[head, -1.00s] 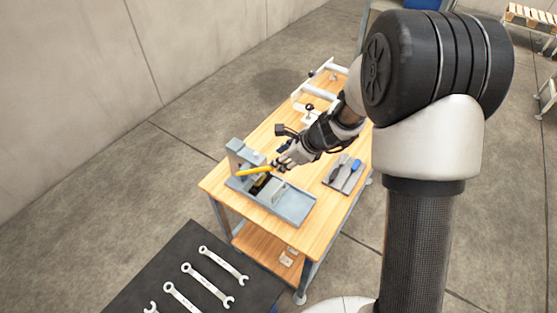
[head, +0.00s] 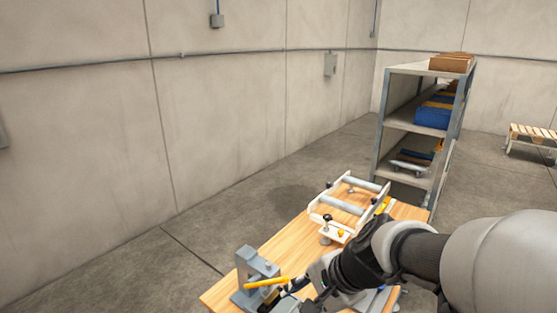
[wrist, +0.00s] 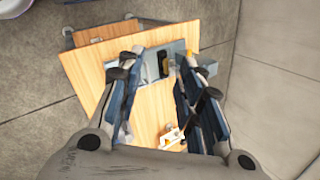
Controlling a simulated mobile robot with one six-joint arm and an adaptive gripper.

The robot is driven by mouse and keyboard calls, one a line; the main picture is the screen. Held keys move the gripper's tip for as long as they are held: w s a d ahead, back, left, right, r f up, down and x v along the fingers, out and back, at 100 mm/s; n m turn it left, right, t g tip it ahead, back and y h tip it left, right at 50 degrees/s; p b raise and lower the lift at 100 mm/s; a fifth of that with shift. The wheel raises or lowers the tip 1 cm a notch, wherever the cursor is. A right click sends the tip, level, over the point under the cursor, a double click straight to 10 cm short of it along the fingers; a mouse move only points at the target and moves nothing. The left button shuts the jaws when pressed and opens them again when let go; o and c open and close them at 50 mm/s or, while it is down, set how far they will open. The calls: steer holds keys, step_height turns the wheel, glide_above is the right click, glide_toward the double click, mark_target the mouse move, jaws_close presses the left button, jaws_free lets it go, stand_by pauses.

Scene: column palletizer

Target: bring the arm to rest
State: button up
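My gripper (head: 303,284) is over the wooden workbench (head: 293,243), close to the right end of a yellow bar (head: 266,282) on a grey fixture (head: 252,263). In the wrist view my gripper (wrist: 160,62) has its two fingers spread wide apart, with nothing held between them. Below and between the fingers I see the fixture's grey tray (wrist: 148,66) and a dark and yellow piece (wrist: 163,67) in it. In the head view my arm and the lower picture edge hide much of the fixture and the bench front.
A white frame with rollers (head: 346,205) stands on the far part of the bench, beyond my arm. Behind it is a grey shelf rack (head: 402,125) with a blue bin (head: 432,117). A pallet stand (head: 532,134) is at the far right. The floor left of the bench is clear.

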steer(key=s+d+f+n+h+b, duration=0.2)
steer(key=s+d+f+n+b, duration=0.2)
steer(key=s, duration=0.5)
steer(key=s+d+f+n+h+b, duration=0.2)
steer(key=s+d+f+n+b, duration=0.2)
steer(key=s+n+b, duration=0.3)
steer(key=shift+s+d+f+t+h, duration=0.2)
steer(key=shift+s+d+t+h, duration=0.15)
steer(key=shift+s+d, duration=0.45)
steer(key=shift+a, duration=0.1)
steer(key=shift+c, duration=0.4)
